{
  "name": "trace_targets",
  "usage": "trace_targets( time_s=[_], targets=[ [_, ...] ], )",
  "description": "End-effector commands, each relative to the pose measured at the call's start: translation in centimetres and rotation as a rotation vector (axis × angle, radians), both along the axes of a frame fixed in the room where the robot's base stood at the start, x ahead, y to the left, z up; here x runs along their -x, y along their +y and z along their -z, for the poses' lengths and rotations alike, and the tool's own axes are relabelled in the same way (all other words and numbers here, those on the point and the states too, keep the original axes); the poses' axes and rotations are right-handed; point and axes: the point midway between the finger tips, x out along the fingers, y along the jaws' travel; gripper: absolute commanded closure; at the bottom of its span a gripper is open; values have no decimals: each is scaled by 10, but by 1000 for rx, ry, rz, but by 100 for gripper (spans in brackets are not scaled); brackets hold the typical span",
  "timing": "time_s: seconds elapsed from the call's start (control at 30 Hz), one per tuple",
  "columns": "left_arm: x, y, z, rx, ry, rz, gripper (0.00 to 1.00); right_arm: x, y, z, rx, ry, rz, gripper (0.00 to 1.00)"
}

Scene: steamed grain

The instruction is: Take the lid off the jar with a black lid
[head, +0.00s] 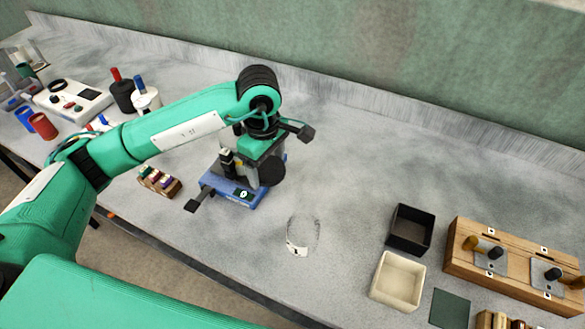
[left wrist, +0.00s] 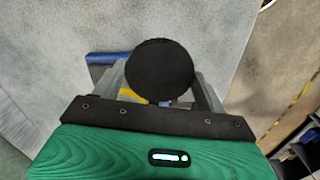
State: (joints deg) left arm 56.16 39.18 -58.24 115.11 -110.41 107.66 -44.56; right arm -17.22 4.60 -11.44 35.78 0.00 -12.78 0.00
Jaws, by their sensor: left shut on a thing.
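My left gripper (head: 266,172) is shut on a round black lid (head: 272,171) and holds it above or in front of a blue device. In the left wrist view the black lid (left wrist: 160,78) is seen face-on as a disc between the two grey fingers of the left gripper (left wrist: 160,90). A clear glass jar (head: 297,248) with a white label stands on the grey bench, right of and nearer than the gripper. It is hard to make out, and no black lid shows on it. My right gripper is not in view.
The blue device (head: 237,190) is partly hidden behind the gripper. A small wooden rack (head: 160,182) stands to its left. A black box (head: 410,229), a cream box (head: 398,280) and a wooden case (head: 515,265) stand at the right. The bench behind the jar is clear.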

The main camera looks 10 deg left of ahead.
Motion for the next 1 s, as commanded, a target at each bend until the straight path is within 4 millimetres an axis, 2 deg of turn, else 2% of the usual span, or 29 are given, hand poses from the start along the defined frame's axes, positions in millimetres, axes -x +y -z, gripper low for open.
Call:
trace_targets(
  time_s=[1.0],
  targets=[
    [-39, -45, -39, 2, 5, -1262, 54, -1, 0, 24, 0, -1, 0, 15]
  ],
)
